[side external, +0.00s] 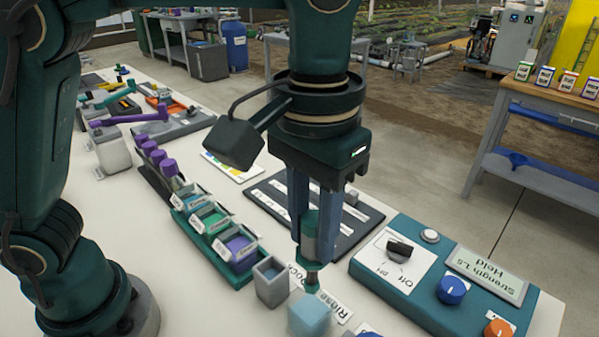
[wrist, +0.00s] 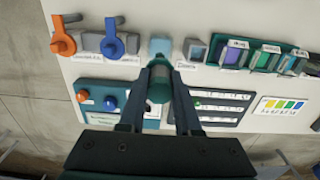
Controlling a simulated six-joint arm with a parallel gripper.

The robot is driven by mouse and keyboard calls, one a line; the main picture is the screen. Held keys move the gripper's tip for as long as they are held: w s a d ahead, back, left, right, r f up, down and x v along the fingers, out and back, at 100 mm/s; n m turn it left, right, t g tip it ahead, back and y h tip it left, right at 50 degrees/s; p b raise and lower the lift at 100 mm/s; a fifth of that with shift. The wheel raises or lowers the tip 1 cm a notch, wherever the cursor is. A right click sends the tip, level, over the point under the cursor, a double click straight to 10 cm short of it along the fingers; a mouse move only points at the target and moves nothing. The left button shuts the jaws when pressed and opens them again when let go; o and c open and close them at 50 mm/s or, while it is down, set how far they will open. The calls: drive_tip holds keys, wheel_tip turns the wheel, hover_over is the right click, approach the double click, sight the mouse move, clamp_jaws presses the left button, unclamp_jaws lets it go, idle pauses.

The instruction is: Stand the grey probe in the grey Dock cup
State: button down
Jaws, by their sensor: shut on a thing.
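The grey Dock cup (side external: 270,286) stands to the left of the Rinse cup, open and apparently empty. In the wrist view the probe (wrist: 158,82) is between the fingers, with the Rinse cup (wrist: 160,47) and Dock cup (wrist: 193,50) beyond.
A teal control box (side external: 462,283) with knobs and a display reading "Held" is at right. A dark tray (side external: 345,228) lies behind my gripper. Orange and blue valves (wrist: 90,42) show in the wrist view.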

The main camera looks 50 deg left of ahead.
drive_tip(key=shift+f, duration=0.1)
drive_tip(key=a, duration=0.8)
wheel_tip(320, 180, down, 9)
idle(0.8)
drive_tip(key=c, duration=0.5)
unclamp_jaws()
